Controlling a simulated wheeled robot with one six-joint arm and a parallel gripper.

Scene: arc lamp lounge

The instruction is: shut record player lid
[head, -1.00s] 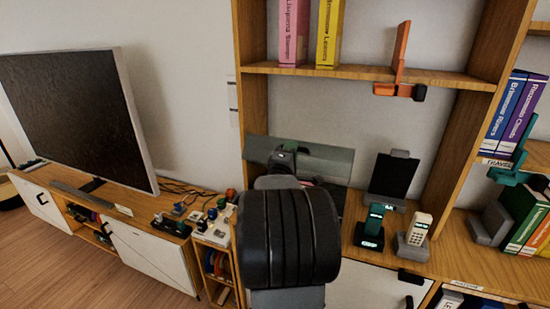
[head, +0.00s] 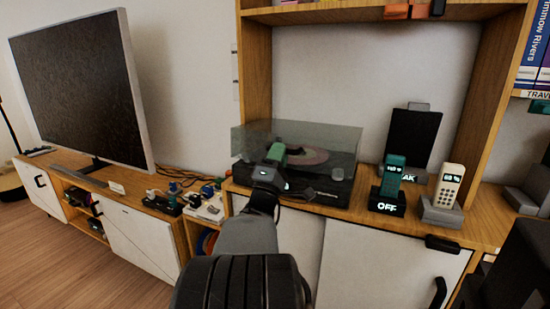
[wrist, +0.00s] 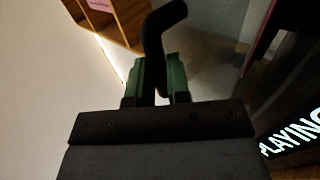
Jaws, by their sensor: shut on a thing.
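The record player (head: 325,188) is a dark box on the wooden shelf, with a pinkish-labelled record (head: 312,155) seen through its lid. The clear, smoky lid (head: 335,138) stands over the deck; its exact angle and any remaining gap are hard to tell. My gripper (head: 277,153) is at the front left of the lid. In the wrist view my gripper's green fingers (wrist: 160,82) are closed on a black curved handle (wrist: 157,40). My arm hides part of the player's front.
A lit "PLAYING" sign (wrist: 295,132) shows in the wrist view. Right of the player stand a teal handset (head: 391,178), a cream handset (head: 447,186) and a black panel (head: 412,138). A television (head: 85,95) is at left. Shelf uprights flank the player.

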